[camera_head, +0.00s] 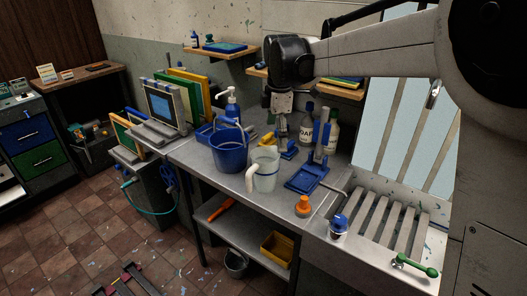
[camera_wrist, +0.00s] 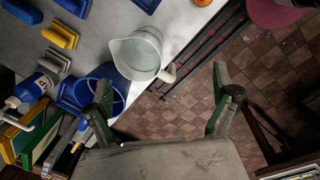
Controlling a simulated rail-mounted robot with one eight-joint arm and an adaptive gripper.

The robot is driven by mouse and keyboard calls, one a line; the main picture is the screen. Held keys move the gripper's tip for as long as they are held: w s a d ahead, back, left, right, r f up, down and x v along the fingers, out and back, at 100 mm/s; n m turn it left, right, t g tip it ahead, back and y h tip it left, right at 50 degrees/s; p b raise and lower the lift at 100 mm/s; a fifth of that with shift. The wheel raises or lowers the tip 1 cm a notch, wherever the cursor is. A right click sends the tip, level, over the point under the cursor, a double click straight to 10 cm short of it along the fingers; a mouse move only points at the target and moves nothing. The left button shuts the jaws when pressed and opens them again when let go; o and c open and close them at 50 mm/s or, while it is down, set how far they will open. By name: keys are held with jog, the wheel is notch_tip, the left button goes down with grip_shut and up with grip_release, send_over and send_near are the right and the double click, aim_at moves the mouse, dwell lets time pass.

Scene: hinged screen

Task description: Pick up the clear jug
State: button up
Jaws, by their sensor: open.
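The clear jug (camera_head: 265,172) stands upright near the front edge of the grey bench, just right of a blue bucket (camera_head: 229,152). Its pale handle sticks out to the left, toward the front edge. In the wrist view the jug (camera_wrist: 135,56) is seen from above, looks empty, and its handle points lower right. My gripper (camera_wrist: 162,82) is open and empty. Its two green-and-grey fingers are spread wide, with the jug beyond them, nearer the left finger. In the head view my wrist hangs behind and above the jug; the fingertips are hard to make out there.
A blue stand (camera_head: 308,176) and an orange knob-like item (camera_head: 303,206) are right of the jug. Soap bottles (camera_head: 307,128) and a pump bottle (camera_head: 232,104) stand farther back. A slatted sink (camera_head: 385,222) is at the right. The bench is cluttered; its front edge beside the jug is open.

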aim_at(261, 168)
jog(key=w+a+f+n+g+p, duration=0.1)
jog(key=w+a+f+n+p, duration=0.1)
jog(key=w+a+n, duration=0.25)
jog(key=shift+m, duration=0.25)
notch_tip(261, 168, down, 14)
jog(key=shift+w+f+p, duration=0.1)
jog(key=shift+f+p, duration=0.1)
jog(key=shift+p, duration=0.5)
jog(key=c, duration=1.1)
